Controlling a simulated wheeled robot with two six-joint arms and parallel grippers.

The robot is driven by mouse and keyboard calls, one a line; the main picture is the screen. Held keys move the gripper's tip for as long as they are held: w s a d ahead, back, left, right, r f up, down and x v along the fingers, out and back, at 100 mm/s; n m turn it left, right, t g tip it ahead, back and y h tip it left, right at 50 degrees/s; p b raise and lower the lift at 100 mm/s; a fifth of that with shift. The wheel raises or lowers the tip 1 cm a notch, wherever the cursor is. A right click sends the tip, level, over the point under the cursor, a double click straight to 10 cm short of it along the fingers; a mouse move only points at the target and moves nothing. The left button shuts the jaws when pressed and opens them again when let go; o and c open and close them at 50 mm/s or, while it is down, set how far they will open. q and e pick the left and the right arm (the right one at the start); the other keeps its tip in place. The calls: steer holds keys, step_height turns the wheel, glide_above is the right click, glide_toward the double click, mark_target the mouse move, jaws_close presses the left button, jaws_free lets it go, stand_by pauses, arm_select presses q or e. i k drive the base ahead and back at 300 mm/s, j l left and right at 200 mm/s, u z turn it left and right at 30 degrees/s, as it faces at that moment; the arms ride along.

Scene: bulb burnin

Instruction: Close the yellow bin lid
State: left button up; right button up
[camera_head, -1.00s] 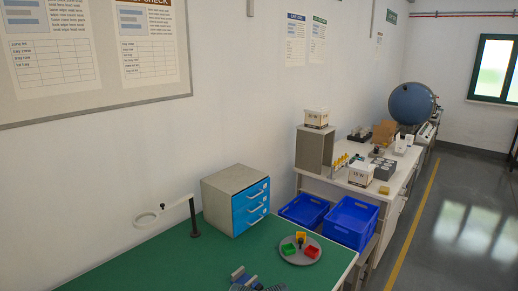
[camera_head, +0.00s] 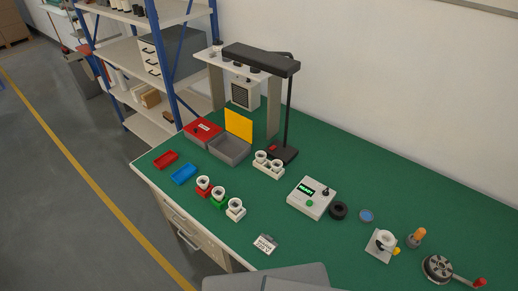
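The yellow lid (camera_head: 238,125) stands upright, open, at the back edge of a grey bin (camera_head: 232,149) on the green workbench. The bin's open top faces up, and its inside looks empty from here. Just left of it is a similar grey bin with a red lid (camera_head: 203,128), which lies shut. Neither of my grippers is in view.
Shallow red (camera_head: 166,159) and blue (camera_head: 183,174) trays lie in front of the bins. A black lamp (camera_head: 287,115) and white double socket holder (camera_head: 268,164) stand to the right. Several bulb sockets (camera_head: 219,196) and a tester (camera_head: 312,198) are nearer. Bench (camera_head: 333,255) front is partly clear.

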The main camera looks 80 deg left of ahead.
mark_target(241, 126)
steer(key=u, duration=0.5)
steer(key=k+u, duration=0.1)
steer(key=u, duration=0.9)
steer(key=j+u, duration=0.1)
steer(key=u, duration=0.85)
steer(key=j+u, duration=0.1)
steer(key=u, duration=0.4)
steer(key=i+j, duration=0.15)
steer(key=j, duration=0.2)
steer(key=i+j, duration=0.1)
steer(key=j, duration=0.3)
steer(key=i+j, duration=0.15)
steer(key=j, duration=0.2)
steer(key=i+j, duration=0.1)
steer(key=j, duration=0.25)
steer(key=i+j, duration=0.15)
steer(key=j, duration=0.25)
steer(key=i+j, duration=0.15)
steer(key=i, duration=0.2)
steer(key=i+j+z, duration=0.1)
steer(key=i, duration=0.3)
steer(key=i+j, duration=0.3)
steer(key=i+l+z, duration=0.05)
